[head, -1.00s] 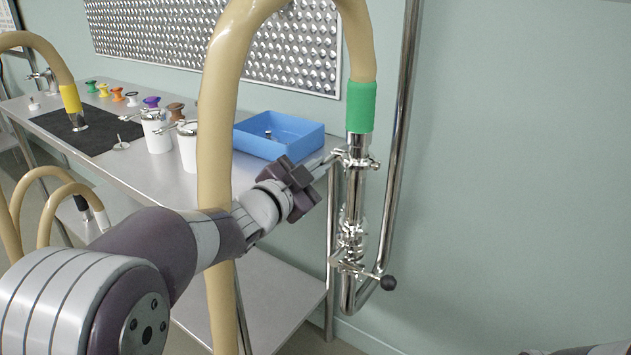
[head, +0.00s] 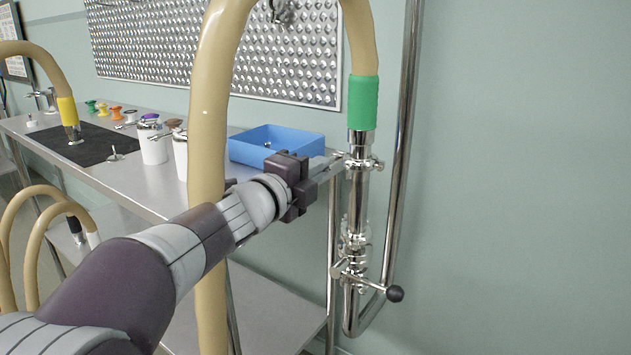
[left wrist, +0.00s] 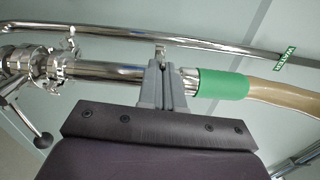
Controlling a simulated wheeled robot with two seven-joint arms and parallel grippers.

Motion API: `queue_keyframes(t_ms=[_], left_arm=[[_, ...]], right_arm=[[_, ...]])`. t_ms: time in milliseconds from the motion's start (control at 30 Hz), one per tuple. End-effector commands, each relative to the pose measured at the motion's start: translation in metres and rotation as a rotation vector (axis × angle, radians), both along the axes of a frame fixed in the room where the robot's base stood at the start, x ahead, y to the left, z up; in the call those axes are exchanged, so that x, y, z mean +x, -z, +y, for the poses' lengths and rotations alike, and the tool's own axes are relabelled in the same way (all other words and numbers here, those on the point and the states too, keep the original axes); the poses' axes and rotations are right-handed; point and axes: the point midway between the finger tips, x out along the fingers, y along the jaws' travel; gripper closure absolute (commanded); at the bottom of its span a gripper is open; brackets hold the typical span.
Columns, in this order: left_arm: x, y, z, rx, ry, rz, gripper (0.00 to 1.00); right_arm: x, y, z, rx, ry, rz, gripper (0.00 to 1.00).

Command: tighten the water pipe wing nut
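The water pipe (head: 355,205) is a shiny steel upright under a green-sleeved hose end (head: 363,103). A clamp (head: 372,164) joins them just below the green sleeve. My left gripper (head: 338,162) reaches the left side of this clamp from the left. In the left wrist view its grey fingers (left wrist: 163,86) are close together at the clamp, beside the green sleeve (left wrist: 222,84). They look shut on the wing nut, which they and the clamp's near side hide. A small metal piece of the clamp (left wrist: 161,52) shows beyond the fingertips. My right gripper is out of view.
A lower valve with a black knob (head: 395,293) sticks out at the pipe's foot. A beige hose (head: 207,120) hangs in front of the steel table (head: 130,183). A blue tray (head: 277,145) and white canisters stand on the table. The wall right of the pipe is clear.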

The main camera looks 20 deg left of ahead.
Motion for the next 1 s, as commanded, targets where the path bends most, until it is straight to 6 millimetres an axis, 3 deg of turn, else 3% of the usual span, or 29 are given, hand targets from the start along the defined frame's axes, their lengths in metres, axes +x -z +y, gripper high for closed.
queue_keyframes(t_ms=[1000], left_arm=[[0.000, 0.004, 0.000, 0.907, 0.001, -0.318, 1.00]], right_arm=[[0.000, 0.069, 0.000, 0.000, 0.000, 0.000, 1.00]])
